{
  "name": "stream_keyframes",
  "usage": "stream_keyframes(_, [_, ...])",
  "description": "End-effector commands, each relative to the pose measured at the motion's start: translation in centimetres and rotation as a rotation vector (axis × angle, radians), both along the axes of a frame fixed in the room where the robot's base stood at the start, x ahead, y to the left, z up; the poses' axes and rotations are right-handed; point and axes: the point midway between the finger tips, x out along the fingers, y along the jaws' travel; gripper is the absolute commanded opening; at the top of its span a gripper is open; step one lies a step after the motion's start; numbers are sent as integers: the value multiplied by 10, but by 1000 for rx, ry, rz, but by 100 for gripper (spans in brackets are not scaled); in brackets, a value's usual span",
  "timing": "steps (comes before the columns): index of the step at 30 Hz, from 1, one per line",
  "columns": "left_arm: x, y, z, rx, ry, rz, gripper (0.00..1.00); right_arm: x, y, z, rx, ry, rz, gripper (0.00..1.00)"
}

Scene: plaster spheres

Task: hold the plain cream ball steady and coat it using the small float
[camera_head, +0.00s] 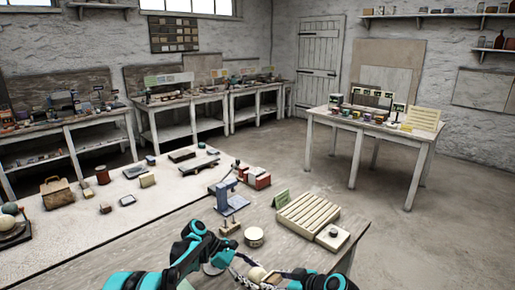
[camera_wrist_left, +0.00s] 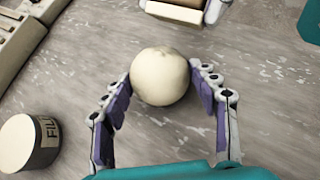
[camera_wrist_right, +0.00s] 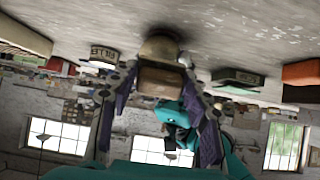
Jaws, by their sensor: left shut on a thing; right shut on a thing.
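The plain cream ball (camera_wrist_left: 160,76) sits between the fingers of my left gripper (camera_wrist_left: 162,92), which is shut on it. In the head view the ball (camera_head: 257,273) is small and partly hidden by my arms at the bottom edge. My right gripper (camera_wrist_right: 157,85) is shut on the small float (camera_wrist_right: 161,80), a brownish block. In the left wrist view the float (camera_wrist_left: 175,13) shows pale at the top edge, with a visible gap between it and the ball. In the right wrist view the ball (camera_wrist_right: 160,47) is behind the float.
A round filler tin (camera_head: 254,238) stands near my left gripper. The left part of the bench (camera_head: 60,245) has bare room.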

Motion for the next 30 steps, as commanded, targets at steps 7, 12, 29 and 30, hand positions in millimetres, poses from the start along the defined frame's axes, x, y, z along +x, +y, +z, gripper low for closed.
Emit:
stream_keyframes(7, [0, 0, 0, 0, -1, 1, 34, -7, -7, 7, 0, -1, -1, 20])
stream_keyframes(12, [0, 0, 0, 0, -1, 1, 75, -7, -7, 7, 0, -1, -1, 20])
stream_keyframes(29, [0, 0, 0, 0, 0, 0, 100, -7, -7, 7, 1, -1, 0, 20])
stream_keyframes(30, [0, 0, 0, 0, 0, 0, 100, -7, -7, 7, 1, -1, 0, 20])
